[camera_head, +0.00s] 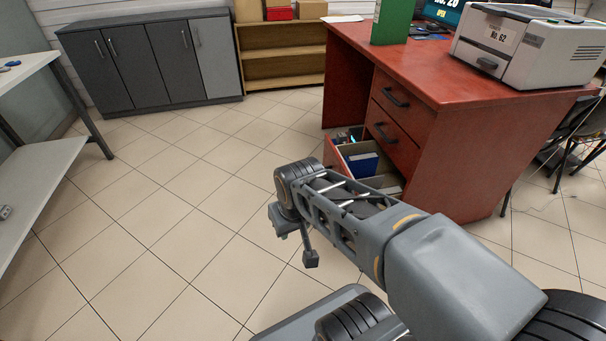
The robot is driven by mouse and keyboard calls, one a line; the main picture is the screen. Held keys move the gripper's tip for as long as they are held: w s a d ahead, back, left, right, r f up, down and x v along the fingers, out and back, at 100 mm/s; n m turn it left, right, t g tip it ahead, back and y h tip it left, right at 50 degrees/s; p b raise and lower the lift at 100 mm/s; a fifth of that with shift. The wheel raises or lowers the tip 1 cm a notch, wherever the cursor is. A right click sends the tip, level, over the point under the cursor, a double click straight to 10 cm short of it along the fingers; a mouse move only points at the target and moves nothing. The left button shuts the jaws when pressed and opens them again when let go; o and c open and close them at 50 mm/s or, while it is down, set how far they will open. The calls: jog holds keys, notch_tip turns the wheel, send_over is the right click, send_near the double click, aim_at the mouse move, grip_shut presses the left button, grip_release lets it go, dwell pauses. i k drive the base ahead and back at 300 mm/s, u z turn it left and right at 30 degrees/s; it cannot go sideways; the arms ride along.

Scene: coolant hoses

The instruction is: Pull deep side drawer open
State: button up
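The deep side drawer (331,156) is the lowest one in the red desk (460,150). It stands pulled out to the left, and its inside shows from above. A blue binder or box (362,165) and other items lie in it. The drawer's front face and handle are mostly hidden from this side and by my arm. My gripper (295,242) is in front of and below the drawer in the picture, pointing down over the floor. Its two finger parts look apart with nothing between them. No contact with the drawer shows.
Two upper drawers with dark handles (395,98) are shut. A printer (530,45) and a green folder (392,20) stand on the desk. Grey cabinets (150,60) and a wooden shelf (285,65) line the back. A white table (30,170) stands left. The tiled floor between is clear.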

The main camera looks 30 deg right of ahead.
aim_at(386, 174)
jog(key=u, duration=0.15)
jog(key=i, duration=1.2)
jog(key=z, duration=0.5)
